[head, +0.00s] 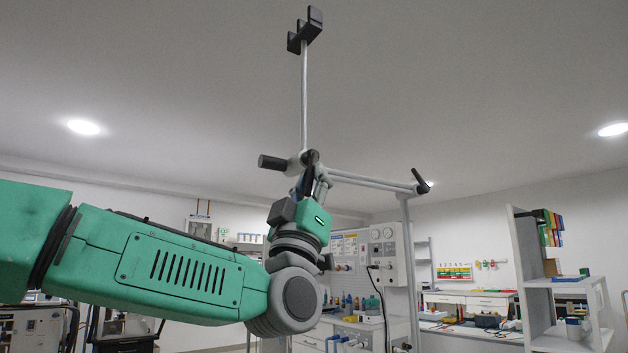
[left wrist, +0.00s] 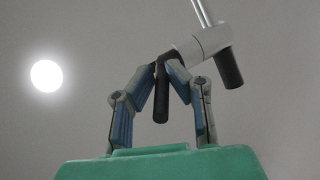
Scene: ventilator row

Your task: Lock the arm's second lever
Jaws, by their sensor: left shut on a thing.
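The jointed arm is made of pale metal rods. Its upper rod (head: 304,95) rises from a grey joint to a black clamp (head: 305,32). A black lever (left wrist: 161,95) hangs from that joint, and my left gripper (head: 313,180) is shut on it from below. In the left wrist view the fingers of the left gripper (left wrist: 163,82) close on its two sides. A thicker black handle (head: 272,162) sticks out of the same joint, outside the fingers. Another black lever (head: 421,181) sits tilted at the far end of the side rod (head: 370,181). My right gripper is out of view.
A pale post (head: 408,260) stands below the right-hand joint. Behind are a panel with a grey wall unit (head: 387,250), workbenches and a shelf unit (head: 535,270) at the right. The space around the upper rod is clear.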

